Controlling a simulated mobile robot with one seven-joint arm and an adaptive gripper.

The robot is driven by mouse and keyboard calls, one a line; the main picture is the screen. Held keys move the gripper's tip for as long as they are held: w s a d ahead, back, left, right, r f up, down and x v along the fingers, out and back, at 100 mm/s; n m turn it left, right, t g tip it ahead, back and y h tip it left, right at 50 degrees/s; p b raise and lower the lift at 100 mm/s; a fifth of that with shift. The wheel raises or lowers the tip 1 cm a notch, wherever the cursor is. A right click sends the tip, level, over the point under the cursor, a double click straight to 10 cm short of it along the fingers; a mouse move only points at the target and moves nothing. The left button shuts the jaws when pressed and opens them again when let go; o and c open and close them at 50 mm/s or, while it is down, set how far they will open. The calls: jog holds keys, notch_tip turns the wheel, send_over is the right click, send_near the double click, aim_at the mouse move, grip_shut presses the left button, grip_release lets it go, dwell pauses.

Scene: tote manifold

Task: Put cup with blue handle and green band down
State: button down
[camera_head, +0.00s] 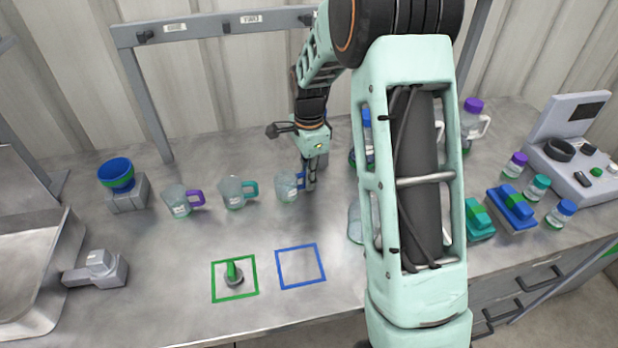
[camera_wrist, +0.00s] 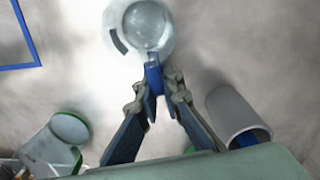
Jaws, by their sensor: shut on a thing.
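The clear cup with a blue handle (camera_head: 286,187) is at the middle of the counter in the head view, right of two other cups. My gripper (camera_head: 308,184) is shut on its blue handle from above. In the wrist view the cup (camera_wrist: 146,22) is seen from above at the top, with the blue handle (camera_wrist: 153,75) between the fingertips of my gripper (camera_wrist: 158,84). The cup looks upright. A green band cannot be made out clearly. Whether its base touches the counter cannot be told.
A purple-handled cup (camera_head: 178,202) and a teal-handled cup (camera_head: 232,192) stand to the left. In front are a blue square outline (camera_head: 280,266), bare inside, and a green one (camera_head: 214,282) around a green-topped piece (camera_head: 232,274). Bottles and blocks stand right, partly behind my arm.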

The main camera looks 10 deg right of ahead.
jog(key=c, duration=2.5)
grip_release()
jog(key=shift+f, duration=0.25)
jog(key=shift+c, duration=0.2)
jog(key=o, duration=0.4)
jog(key=shift+o, duration=0.2)
notch_tip(320, 180, up, 11)
jog(key=shift+f, duration=0.1)
